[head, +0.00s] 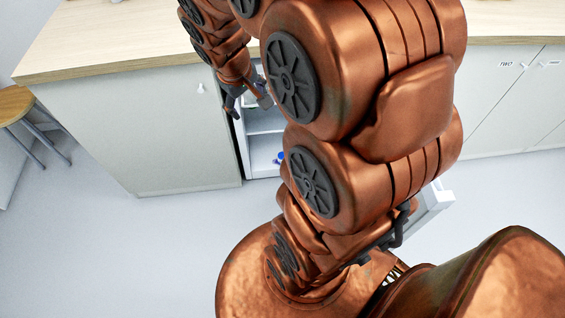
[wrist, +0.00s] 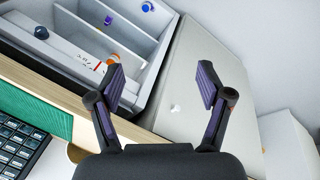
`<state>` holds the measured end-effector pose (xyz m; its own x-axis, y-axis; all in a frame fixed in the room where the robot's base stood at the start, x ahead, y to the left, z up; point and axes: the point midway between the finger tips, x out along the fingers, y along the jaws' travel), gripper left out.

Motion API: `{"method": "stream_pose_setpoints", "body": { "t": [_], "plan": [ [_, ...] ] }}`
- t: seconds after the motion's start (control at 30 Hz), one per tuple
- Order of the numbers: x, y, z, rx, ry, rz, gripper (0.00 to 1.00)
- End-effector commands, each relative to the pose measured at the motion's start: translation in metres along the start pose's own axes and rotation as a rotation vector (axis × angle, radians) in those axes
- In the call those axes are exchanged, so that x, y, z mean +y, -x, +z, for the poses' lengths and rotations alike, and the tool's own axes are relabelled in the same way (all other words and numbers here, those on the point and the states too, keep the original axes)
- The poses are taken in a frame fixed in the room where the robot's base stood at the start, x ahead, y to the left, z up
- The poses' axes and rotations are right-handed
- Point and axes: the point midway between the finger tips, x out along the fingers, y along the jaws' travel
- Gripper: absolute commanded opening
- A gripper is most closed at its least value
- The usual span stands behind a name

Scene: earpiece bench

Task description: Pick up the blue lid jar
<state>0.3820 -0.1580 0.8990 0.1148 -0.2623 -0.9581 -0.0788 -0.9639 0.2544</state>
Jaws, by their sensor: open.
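My gripper (wrist: 161,85) is open and empty, its two fingers wide apart in the wrist view. In the head view my gripper (head: 248,101) hangs in front of the open cabinet, below the worktop edge. In the wrist view, a small blue-topped item (wrist: 147,6) is at the far end of the cabinet, beyond the fingers. A purple-blue item (wrist: 108,20) and a dark-blue-topped pale item (wrist: 41,32) also show there. I cannot tell which is the blue lid jar. In the head view a blue spot (head: 281,156) shows low in the cabinet, partly hidden by my arm.
The open cabinet (head: 262,142) has shelf dividers. An orange item (wrist: 115,57) and a white box with red marks (wrist: 100,68) are in or near it. The pale worktop (head: 110,45) overhangs. A keyboard (wrist: 18,145) is at lower left. A stool (head: 17,104) stands left; the floor is clear.

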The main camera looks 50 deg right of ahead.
Motion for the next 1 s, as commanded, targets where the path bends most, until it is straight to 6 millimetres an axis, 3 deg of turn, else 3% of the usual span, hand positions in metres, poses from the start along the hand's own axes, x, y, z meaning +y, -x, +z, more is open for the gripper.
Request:
{"method": "stream_pose_setpoints", "body": {
  "t": [0.03,0.5,0.77,1.0],
  "plan": [
    [0.007,-0.023,-0.009,0.015,-0.003,0.013,0.78],
    [0.089,-0.170,-0.092,0.195,0.038,0.108,0.78],
    [0.126,-0.257,-0.120,0.298,0.078,0.124,0.78],
    [0.149,-0.340,-0.131,0.385,0.115,0.110,0.78]
  ]
}}
